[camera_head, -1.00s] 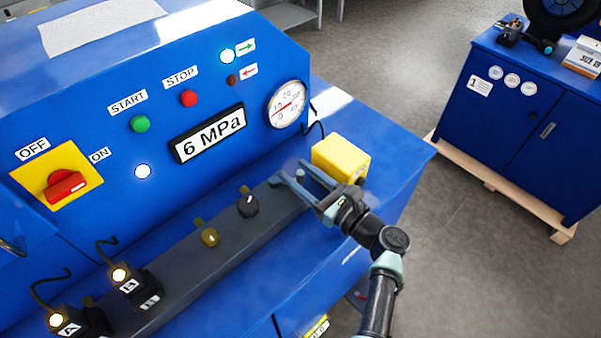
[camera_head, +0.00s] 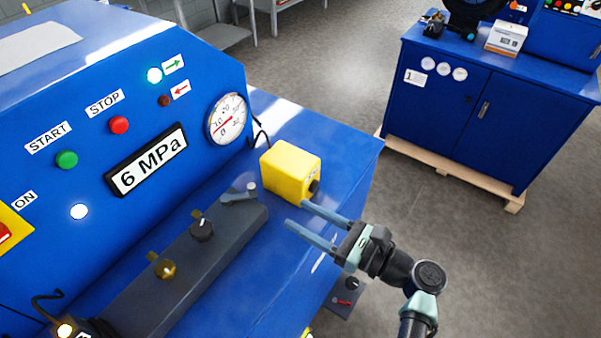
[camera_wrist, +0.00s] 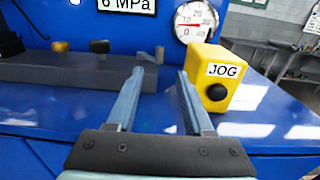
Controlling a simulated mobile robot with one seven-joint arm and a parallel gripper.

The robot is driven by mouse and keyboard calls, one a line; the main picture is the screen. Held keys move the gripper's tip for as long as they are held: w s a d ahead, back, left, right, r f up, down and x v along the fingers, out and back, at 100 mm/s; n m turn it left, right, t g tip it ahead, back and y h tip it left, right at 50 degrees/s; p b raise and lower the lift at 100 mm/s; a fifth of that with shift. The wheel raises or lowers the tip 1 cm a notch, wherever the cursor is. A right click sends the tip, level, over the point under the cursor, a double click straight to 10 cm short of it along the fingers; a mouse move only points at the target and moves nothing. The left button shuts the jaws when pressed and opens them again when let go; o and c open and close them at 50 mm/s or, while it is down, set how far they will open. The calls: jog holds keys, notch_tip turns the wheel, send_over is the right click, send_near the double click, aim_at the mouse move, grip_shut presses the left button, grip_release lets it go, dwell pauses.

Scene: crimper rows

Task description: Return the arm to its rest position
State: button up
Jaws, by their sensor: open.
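My gripper (camera_head: 296,217) is open and empty in the head view. Its two fingers point left toward the dark valve bar (camera_head: 176,283) on the blue machine (camera_head: 262,309), in front of the yellow JOG box (camera_head: 290,171). In the wrist view both fingers (camera_wrist: 167,72) are spread with nothing between them. The JOG box with its black button also shows there, just right of the right finger (camera_wrist: 221,64). I cannot tell from these views whether a finger touches the box.
The machine panel carries a gauge (camera_head: 227,119), a 6 MPa display (camera_head: 147,160), a green START button (camera_head: 66,160) and a red STOP button (camera_head: 118,125). A blue cabinet (camera_head: 470,115) on a pallet stands at the back right. Grey floor (camera_head: 330,57) lies clear between.

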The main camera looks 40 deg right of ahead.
dwell(0.3)
jog(key=w+a+r+n+g+h, duration=0.1)
jog(key=w+a+r+n, duration=0.2)
jog(key=w+r+n, duration=0.3)
jog(key=w+a+r+n+h, duration=0.1)
jog(key=w+a+r+n, duration=0.2)
jog(key=w+r+n, duration=0.25)
jog(key=w+a+r+n+t+h, duration=0.1)
jog(key=a+r+n+t+h, duration=0.15)
jog(key=r+n, duration=0.45)
jog(key=w+a+r+n+t+h, duration=0.1)
jog(key=a+r+n, duration=0.25)
jog(key=r, duration=0.75)
jog(key=s+a+r+n+t, duration=0.4)
jog(key=s+r, duration=0.4)
jog(key=r, duration=0.4)
jog(key=s+a+r+n+t, duration=0.4)
jog(key=s+r, duration=0.4)
jog(key=r, duration=0.3)
jog(key=a+n+h, duration=0.1)
jog(key=a, duration=0.1)
jog(key=shift+a+r+n+b, duration=0.35)
jog(key=shift+n, duration=0.05)
jog(key=shift+s+f, duration=0.1)
